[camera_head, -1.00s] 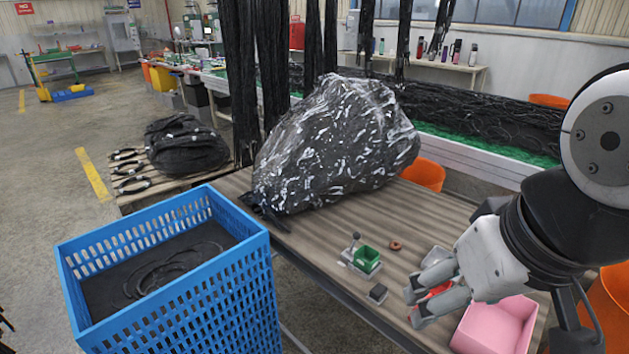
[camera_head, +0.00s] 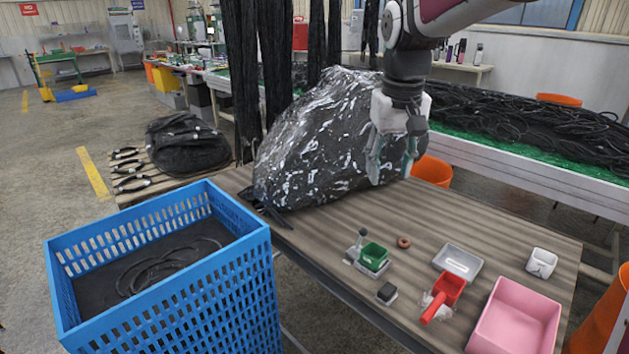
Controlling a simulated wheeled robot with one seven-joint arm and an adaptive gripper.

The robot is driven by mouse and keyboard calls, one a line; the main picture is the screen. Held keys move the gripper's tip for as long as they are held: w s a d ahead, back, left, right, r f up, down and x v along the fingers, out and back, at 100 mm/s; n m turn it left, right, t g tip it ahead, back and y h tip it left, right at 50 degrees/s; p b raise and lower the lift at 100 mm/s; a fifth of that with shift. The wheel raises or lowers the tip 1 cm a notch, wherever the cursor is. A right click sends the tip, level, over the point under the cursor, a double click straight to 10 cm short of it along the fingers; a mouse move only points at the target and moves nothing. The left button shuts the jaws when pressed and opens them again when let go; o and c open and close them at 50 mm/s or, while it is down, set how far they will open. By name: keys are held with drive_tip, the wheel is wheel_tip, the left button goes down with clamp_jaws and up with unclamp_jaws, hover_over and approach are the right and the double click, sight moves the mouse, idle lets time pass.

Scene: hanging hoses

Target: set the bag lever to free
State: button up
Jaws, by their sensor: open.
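On the table (camera_head: 470,230) are a green box (camera_head: 374,256), a brown ring (camera_head: 404,242), a dark block (camera_head: 387,292), a grey tray (camera_head: 458,262), a red scoop-like thing (camera_head: 444,295), a pink bin (camera_head: 515,318) and a white cup (camera_head: 541,262). A blue crate (camera_head: 180,290) stands left.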

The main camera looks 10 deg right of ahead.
drive_tip(key=w+d+f+b, duration=0.2)
drive_tip(key=w+f, duration=0.6)
drive_tip(key=w, duration=0.2)
drive_tip(key=m+g+y+b, duration=0.1)
drive_tip(key=y, duration=0.1)
approach(364, 228)
drive_tip(key=f, duration=0.3)
drive_tip(key=a+f, duration=0.1)
drive_tip(key=f, duration=0.7)
drive_tip(key=shift+w+a+f+b, duration=0.15)
drive_tip(key=shift+w+a+b, duration=0.05)
drive_tip(key=shift+w+b, duration=0.2)
clamp_jaws()
